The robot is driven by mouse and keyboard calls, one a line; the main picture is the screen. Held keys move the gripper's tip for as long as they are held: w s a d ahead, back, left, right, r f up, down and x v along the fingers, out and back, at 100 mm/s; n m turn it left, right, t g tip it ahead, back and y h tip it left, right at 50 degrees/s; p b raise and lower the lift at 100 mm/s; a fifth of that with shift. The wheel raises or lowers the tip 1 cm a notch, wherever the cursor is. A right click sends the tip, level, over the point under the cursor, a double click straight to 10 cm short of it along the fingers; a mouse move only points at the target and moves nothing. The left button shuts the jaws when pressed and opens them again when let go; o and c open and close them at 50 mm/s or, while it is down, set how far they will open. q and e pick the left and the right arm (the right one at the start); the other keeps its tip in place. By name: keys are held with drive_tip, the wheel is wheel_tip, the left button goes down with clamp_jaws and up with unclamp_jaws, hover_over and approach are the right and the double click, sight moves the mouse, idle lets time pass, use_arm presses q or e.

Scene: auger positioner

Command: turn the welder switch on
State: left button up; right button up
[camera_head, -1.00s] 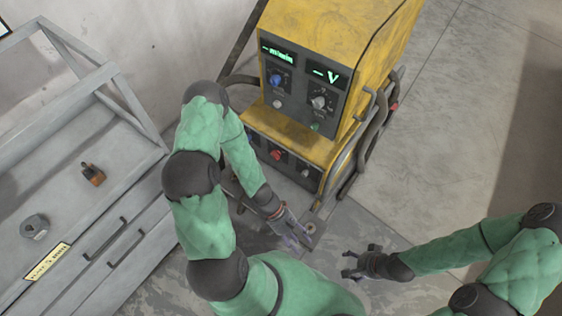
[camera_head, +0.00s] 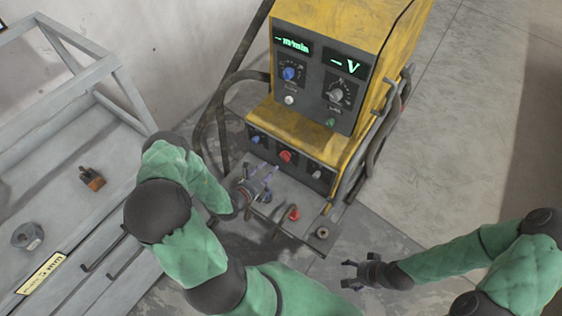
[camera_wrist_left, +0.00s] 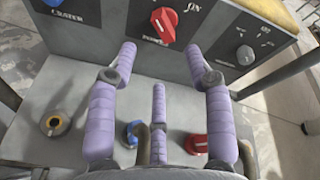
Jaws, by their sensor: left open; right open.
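The welder (camera_head: 345,40) is a yellow machine with a dark front and lit green displays. Its red power switch (camera_head: 286,156) is on the lower panel, between a blue knob and a grey knob. In the left wrist view, the red switch (camera_wrist_left: 162,25) has "ON" printed at its upper right. Which setting it points to I cannot tell. My left gripper (camera_head: 268,172) is open and empty, just in front of and below the switch, apart from it. Its purple fingers (camera_wrist_left: 160,58) are spread below the switch. My right gripper (camera_head: 350,274) is open and empty at the lower right.
A red connector (camera_head: 293,213) and a blue connector (camera_wrist_left: 132,134) stick up from the welder's base ledge below my left gripper. Dark cables (camera_head: 372,130) run along the welder's sides. A grey workbench (camera_head: 60,215) with small parts stands at the left. The floor at right is clear.

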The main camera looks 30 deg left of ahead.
sight(285, 156)
use_arm(q)
drive_tip(key=b+x, duration=0.3)
drive_tip(key=x, duration=0.6)
drive_tip(key=shift+d, duration=0.1)
clamp_jaws()
